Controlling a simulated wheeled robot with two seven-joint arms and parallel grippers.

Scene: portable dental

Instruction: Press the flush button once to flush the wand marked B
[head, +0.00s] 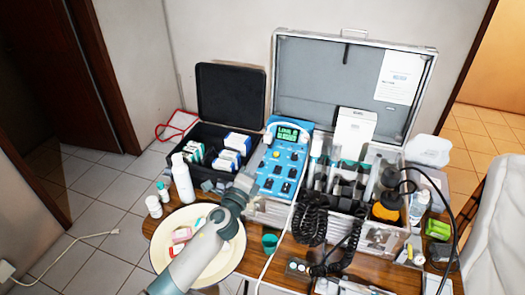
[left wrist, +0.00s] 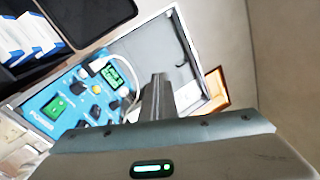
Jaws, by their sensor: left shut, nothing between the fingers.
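The blue control panel (head: 281,165) stands in the open silver case, with a lit display (head: 288,134), several dark knobs and a yellow one. In the left wrist view the panel (left wrist: 42,97) shows a green switch (left wrist: 54,108), knobs and its display (left wrist: 111,76). I cannot tell which control is the flush button. Wands stand in the holder (head: 345,195) right of the panel; no B mark is readable. My left gripper (head: 246,181) is shut and empty, at the panel's lower left edge in the head view; its fingers (left wrist: 157,97) show shut in the wrist view. Contact is not clear.
Black coiled hoses (head: 310,218) hang in front of the case. A black box of cartons (head: 226,160) stands to the left. A white bottle (head: 182,178) and a round cream tray (head: 222,267) are near my left arm.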

